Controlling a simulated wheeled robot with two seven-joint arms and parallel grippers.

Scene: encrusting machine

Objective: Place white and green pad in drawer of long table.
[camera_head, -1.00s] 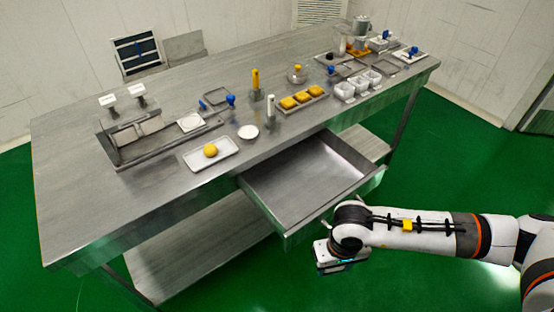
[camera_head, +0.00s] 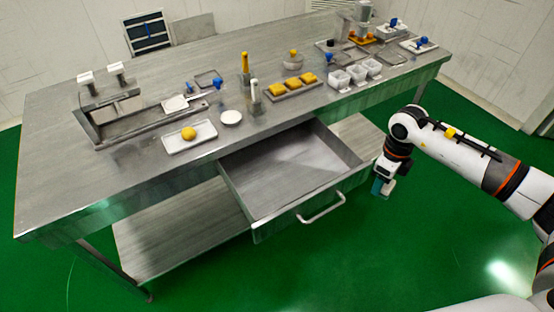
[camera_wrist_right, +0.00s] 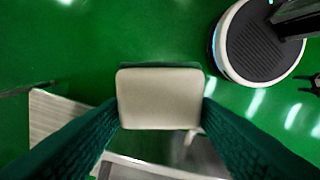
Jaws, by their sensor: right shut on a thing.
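My right gripper (camera_head: 382,188) points down beside the right front corner of the open drawer (camera_head: 255,229), outside it and over the green floor. In the right wrist view, my right gripper (camera_wrist_right: 160,110) is shut on the white and green pad (camera_wrist_right: 160,97). The pad shows a pale, rounded rectangular face with a thin dark green edge, between two dark green fingers. In the head view the pad is too small to tell from the fingers. The drawer is pulled out of the long table (camera_head: 70,180) and looks empty. My left gripper is not in view.
The drawer's bar handle (camera_head: 322,207) sticks out in front. A lower shelf (camera_head: 170,230) lies under the table. The tabletop holds a white tray with a yellow ball (camera_head: 188,133), a white dish (camera_head: 231,117) and yellow blocks (camera_head: 292,86). The floor in front is clear.

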